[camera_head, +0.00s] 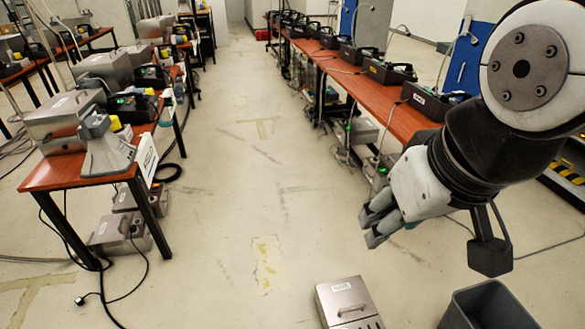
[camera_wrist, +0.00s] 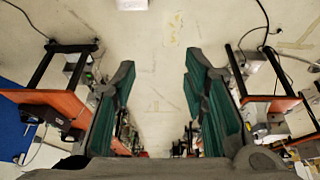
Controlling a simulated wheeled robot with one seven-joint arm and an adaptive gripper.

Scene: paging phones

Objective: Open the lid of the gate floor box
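The gate floor box is a silver metal box (camera_head: 330,299) with a small label and a bar handle on its lid (camera_head: 345,293). It lies on the floor at the bottom middle of the head view, and its lid looks shut. Its lower part is cut off by the frame. A pale edge at the top of the wrist view seems to be the same box (camera_wrist: 132,4). My gripper (camera_head: 370,227) is above the floor, up and to the right of the box, apart from it. The wrist view shows my gripper (camera_wrist: 161,60) open, with nothing between its fingers.
A grey open bin (camera_head: 490,306) stands right of the box. A long red-brown table (camera_head: 350,90) with several black devices runs along the right. Another table (camera_head: 58,172) with metal boxes stands left, with cables on the floor. The middle aisle is clear.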

